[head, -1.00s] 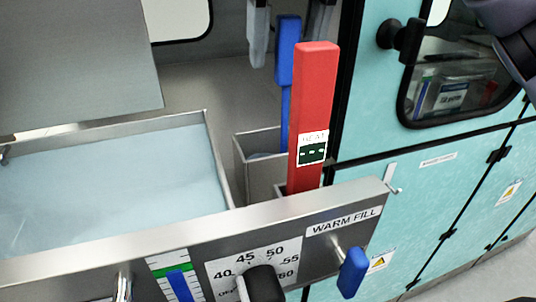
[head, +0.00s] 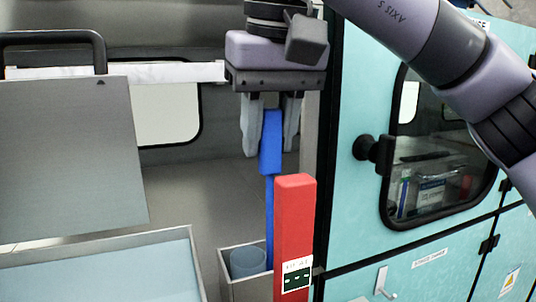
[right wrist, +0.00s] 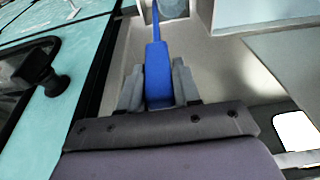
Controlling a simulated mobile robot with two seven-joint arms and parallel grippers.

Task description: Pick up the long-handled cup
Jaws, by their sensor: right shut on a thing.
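The long-handled cup has a blue upright handle (head: 270,145) and a thin blue stem. Its pale blue cup part (head: 248,262) shows at the mouth of a narrow metal holder (head: 226,275); its lower part is hidden. My right gripper (head: 271,125) comes from above and is shut on the handle's upper part, one grey finger on each side. In the right wrist view the handle (right wrist: 157,72) stands between the fingers, and the cup (right wrist: 173,8) is at the top edge. My left gripper is not in view.
A red upright handle (head: 294,225) with a dark label stands just right of the blue stem. A metal basin (head: 195,262) lies at left, below a grey panel (head: 70,150). A turquoise cabinet wall with a black knob (head: 374,148) is close at right.

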